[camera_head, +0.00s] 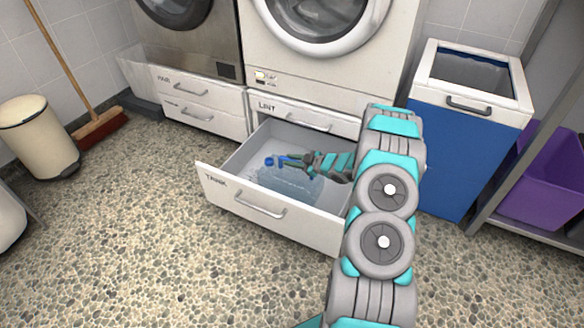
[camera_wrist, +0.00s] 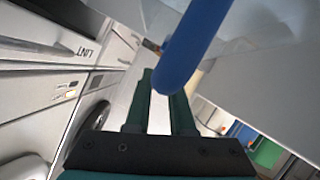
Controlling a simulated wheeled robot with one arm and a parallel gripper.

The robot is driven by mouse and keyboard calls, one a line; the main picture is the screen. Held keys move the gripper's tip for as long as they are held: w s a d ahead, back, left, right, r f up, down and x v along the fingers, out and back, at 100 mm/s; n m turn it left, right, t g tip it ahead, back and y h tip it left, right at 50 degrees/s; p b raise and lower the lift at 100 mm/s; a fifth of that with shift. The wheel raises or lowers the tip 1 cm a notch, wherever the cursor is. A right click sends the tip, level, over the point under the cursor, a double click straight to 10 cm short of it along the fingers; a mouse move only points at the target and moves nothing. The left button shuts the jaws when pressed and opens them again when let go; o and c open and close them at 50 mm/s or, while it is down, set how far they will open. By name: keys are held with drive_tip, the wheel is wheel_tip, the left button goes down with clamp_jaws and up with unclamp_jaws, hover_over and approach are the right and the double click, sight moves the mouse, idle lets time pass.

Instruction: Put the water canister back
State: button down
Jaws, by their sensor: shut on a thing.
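The water canister (camera_head: 290,183) is a clear, bluish container with blue parts on top. It is in or just over the open drawer marked TANK (camera_head: 228,194), under the dryer; I cannot tell whether it touches the drawer floor. My gripper (camera_head: 296,160) reaches in from the right and is shut on the canister's blue handle (camera_wrist: 190,48). In the wrist view the handle runs between my two dark green fingers (camera_wrist: 164,98). A pale, see-through surface fills the upper right of that view. My arm hides the drawer's right end.
The closed LINT drawer (camera_head: 295,117) sits just above the open one. A blue bin with a white rim (camera_head: 462,150) stands at right, beside a shelf with a purple tub (camera_head: 548,178). A cream bin (camera_head: 40,140) and broom (camera_head: 98,125) are at left. The front floor is clear.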

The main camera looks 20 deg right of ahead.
sight(292, 173)
drive_tip(key=shift+f, duration=1.6)
drive_tip(key=c, duration=0.8)
unclamp_jaws()
drive_tip(key=shift+o, duration=0.2)
